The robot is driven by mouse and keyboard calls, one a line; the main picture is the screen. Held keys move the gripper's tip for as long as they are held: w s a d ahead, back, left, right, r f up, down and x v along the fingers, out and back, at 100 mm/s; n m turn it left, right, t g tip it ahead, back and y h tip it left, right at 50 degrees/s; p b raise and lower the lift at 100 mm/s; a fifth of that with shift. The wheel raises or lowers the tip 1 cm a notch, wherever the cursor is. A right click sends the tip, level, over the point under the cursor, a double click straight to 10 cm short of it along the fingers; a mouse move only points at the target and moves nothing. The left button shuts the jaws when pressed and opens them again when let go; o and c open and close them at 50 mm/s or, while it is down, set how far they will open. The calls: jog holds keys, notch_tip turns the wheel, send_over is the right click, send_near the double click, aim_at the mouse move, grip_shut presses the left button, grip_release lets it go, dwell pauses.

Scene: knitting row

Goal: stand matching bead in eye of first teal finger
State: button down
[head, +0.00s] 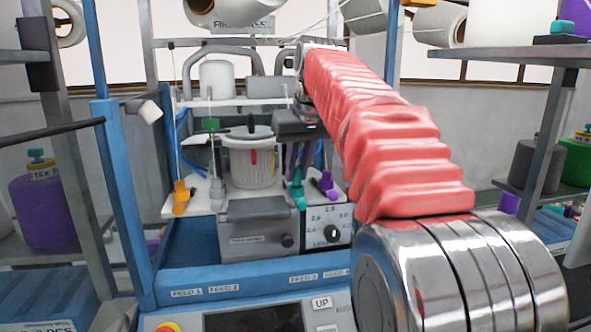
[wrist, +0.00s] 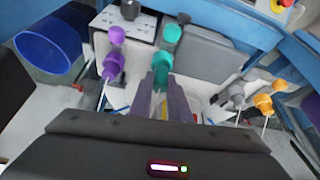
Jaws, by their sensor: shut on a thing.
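The teal finger (head: 298,188) stands on the front of the machine, just under my gripper (head: 298,160). In the wrist view the teal finger (wrist: 167,45) is straight ahead of my gripper (wrist: 161,84). My gripper is shut, and some teal shows between and just beyond its fingertips. The held bead is mostly hidden by the fingers, and its edge cannot be told apart from the teal finger behind. The eye is not clear in either view. I cannot tell if bead and finger touch.
A purple finger (head: 327,183) stands close to the right of the teal one. A ribbed pale pot (head: 252,160) stands behind. A blue cup (wrist: 50,45) shows in the wrist view.

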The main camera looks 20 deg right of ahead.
jog(key=shift+f, duration=0.4)
dwell(0.4)
jog(key=c, duration=1.6)
grip_release()
jog(key=shift+r, duration=0.1)
jog(key=v, duration=1.1)
jog(key=shift+s+r, duration=0.2)
jog(key=shift+r, duration=0.1)
jog(key=shift+n+t, duration=0.3)
jog(key=shift+t, duration=0.1)
jog(key=s+a+f, duration=0.4)
jog(key=s+f, duration=0.4)
jog(key=f, duration=0.3)
jog(key=s+a+f, duration=0.4)
jog(key=s+f, duration=0.4)
jog(key=f, duration=0.3)
jog(key=s+a+f, duration=0.4)
jog(key=s+f, duration=0.4)
jog(key=f, duration=0.4)
jog(key=shift+f, duration=0.1)
